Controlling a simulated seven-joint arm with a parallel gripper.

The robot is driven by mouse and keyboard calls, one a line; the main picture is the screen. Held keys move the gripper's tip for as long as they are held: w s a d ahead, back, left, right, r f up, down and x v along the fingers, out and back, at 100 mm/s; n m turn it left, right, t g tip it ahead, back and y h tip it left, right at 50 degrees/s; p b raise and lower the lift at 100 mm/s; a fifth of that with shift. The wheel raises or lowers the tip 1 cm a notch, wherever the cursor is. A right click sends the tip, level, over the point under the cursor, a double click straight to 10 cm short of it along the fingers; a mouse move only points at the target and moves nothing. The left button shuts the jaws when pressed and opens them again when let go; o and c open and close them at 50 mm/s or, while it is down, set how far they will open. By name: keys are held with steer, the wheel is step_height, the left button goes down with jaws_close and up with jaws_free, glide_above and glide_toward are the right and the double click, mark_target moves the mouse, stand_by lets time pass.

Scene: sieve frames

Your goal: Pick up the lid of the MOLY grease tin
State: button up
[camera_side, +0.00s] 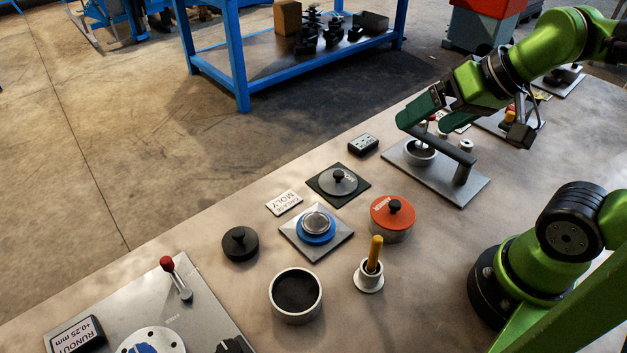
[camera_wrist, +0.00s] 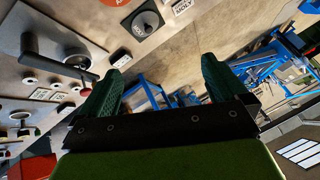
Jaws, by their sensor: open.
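A round grey lid (camera_side: 338,182) with a black knob rests on a dark square pad (camera_side: 325,197), near the plate reading MOLY GREASE (camera_side: 283,202). The lid also shows in the wrist view (camera_wrist: 146,24), at the top, with small lettering on it too blurred to read surely. My gripper (camera_side: 416,124) is open, to the right of the lid and well above the table in the side view. In the wrist view its green fingers (camera_wrist: 160,75) stand apart with nothing held between them. An open dark-filled tin (camera_side: 295,296) stands at the front.
An orange-lidded tin (camera_side: 392,216), a blue ringed piece on a grey plate (camera_side: 316,228), a black knobbed lid (camera_side: 240,243) and a yellow-handled tool in a cup (camera_side: 371,270) surround the lid. A fixture with a post and bar (camera_side: 440,177) stands below my gripper.

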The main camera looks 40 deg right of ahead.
steer(key=n+g+y, duration=0.1)
steer(key=n+g, duration=0.3)
steer(key=n, duration=0.9)
glide_above(354, 182)
step_height(354, 182, down, 19)
steer(key=shift+f, duration=0.1)
steer(key=shift+w+a+x, duration=0.1)
steer(key=shift+x, duration=1.2)
steer(key=shift+w+a+x, duration=0.15)
steer(key=shift+x, duration=1.15)
steer(key=c, duration=0.6)
